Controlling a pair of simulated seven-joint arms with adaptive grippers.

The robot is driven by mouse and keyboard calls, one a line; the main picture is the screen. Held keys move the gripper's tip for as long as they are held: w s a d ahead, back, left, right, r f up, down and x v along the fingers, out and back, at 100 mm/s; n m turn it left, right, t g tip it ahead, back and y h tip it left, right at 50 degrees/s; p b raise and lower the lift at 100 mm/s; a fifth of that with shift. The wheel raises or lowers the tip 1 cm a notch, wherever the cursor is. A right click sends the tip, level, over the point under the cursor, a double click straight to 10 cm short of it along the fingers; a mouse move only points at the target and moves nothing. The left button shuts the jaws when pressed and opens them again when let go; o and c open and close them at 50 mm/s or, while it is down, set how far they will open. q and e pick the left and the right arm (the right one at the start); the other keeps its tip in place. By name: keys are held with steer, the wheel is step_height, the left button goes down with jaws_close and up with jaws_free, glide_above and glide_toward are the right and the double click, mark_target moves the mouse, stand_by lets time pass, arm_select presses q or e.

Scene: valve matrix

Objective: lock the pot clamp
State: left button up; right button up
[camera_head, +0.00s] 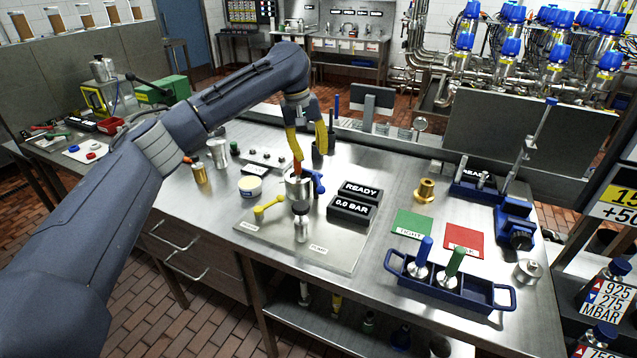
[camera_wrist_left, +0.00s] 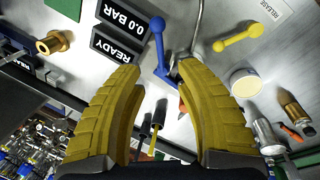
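A metal pot (camera_head: 299,190) stands on a steel plate (camera_head: 338,258) on the bench. A blue lever (camera_head: 318,183) is at its right side, and a yellow lever (camera_head: 268,207) is at its left. Which part is the pot clamp is not labelled legibly. My left gripper (camera_head: 309,157) is just above the pot with its yellow fingers apart and nothing between them. In the left wrist view, the blue lever (camera_wrist_left: 158,45) lies just beyond the open fingertips (camera_wrist_left: 158,75), and the yellow lever (camera_wrist_left: 238,38) is off to the right. The pot is mostly hidden there. My right gripper is out of view.
Display blocks reading READY (camera_head: 360,191) and 0.0 BAR (camera_head: 351,208) sit right of the pot. A cream-lidded tub (camera_head: 250,187) is to its left. Green (camera_head: 411,224) and red (camera_head: 463,238) mats and a blue tray (camera_head: 450,290) are farther right.

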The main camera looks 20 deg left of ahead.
mark_target(318, 182)
arm_select(q)
steer(key=f, duration=0.3)
steer(key=d+f, duration=0.1)
steer(key=f, duration=0.3)
steer(key=w+d+f, duration=0.1)
steer(key=f, duration=0.3)
jaws_close()
stand_by(0.4)
